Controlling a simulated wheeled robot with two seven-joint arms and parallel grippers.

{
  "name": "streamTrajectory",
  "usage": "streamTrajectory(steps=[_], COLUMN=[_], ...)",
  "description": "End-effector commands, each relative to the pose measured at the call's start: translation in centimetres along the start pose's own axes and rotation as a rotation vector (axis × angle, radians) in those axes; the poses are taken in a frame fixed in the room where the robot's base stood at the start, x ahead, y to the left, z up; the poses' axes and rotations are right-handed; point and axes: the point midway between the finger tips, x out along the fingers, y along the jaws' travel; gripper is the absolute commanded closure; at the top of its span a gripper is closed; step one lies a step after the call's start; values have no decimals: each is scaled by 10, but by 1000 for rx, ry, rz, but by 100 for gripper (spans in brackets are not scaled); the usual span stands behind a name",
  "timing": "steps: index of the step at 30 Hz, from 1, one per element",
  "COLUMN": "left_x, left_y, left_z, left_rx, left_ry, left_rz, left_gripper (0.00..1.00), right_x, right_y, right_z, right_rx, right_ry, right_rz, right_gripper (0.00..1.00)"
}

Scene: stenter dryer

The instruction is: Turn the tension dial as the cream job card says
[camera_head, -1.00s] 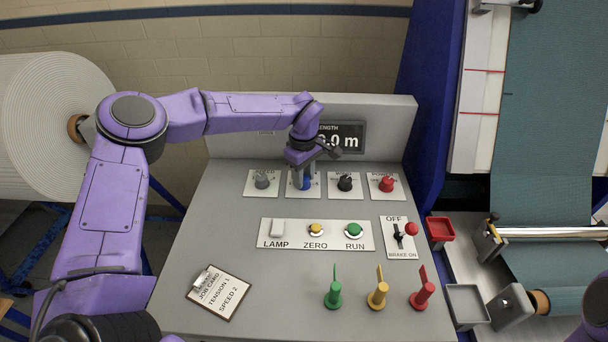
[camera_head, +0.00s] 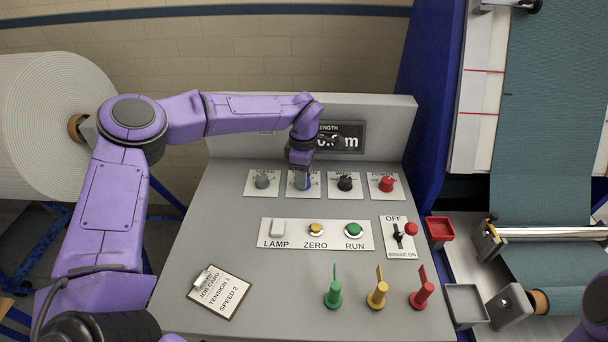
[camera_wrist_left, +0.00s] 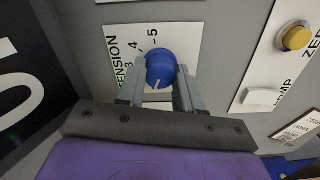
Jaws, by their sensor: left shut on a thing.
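The blue tension dial (camera_wrist_left: 160,70) sits on its white plate, marked TENSION with 3, 4 and 5 readable, in the left wrist view. A pale pointer line shows on the dial's face, toward the gripper side. My left gripper (camera_wrist_left: 155,88) has a finger on each side of the dial and is shut on it. In the head view my left gripper (camera_head: 302,182) comes down over the dial and hides most of it. The cream job card (camera_head: 219,292) lies at the panel's lower left and reads TENSION 1, SPEED 2. My right gripper is not in view.
A grey dial (camera_head: 262,181) stands left of the tension dial; a black dial (camera_head: 345,183) and a red dial (camera_head: 387,184) stand right. Below are LAMP, ZERO and RUN buttons (camera_head: 316,230) and a brake switch (camera_head: 399,235).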

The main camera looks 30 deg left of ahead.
Motion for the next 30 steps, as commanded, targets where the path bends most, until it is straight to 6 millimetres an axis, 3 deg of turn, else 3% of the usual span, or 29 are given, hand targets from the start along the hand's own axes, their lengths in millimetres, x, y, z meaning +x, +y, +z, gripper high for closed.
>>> streamTrajectory(steps=[12, 29, 30], left_x=[-1, -2, -2], left_y=[1, 1, 2], left_z=[0, 0, 0], left_rx=[-198, -231, -231], left_ry=[-1, -2, -2], left_rz=[5, 5, 6], left_gripper=[95, 95, 55], right_x=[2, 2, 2], right_y=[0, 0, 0], right_z=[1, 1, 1], right_rx=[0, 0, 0], right_ry=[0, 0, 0], right_rz=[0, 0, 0], right_gripper=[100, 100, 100])
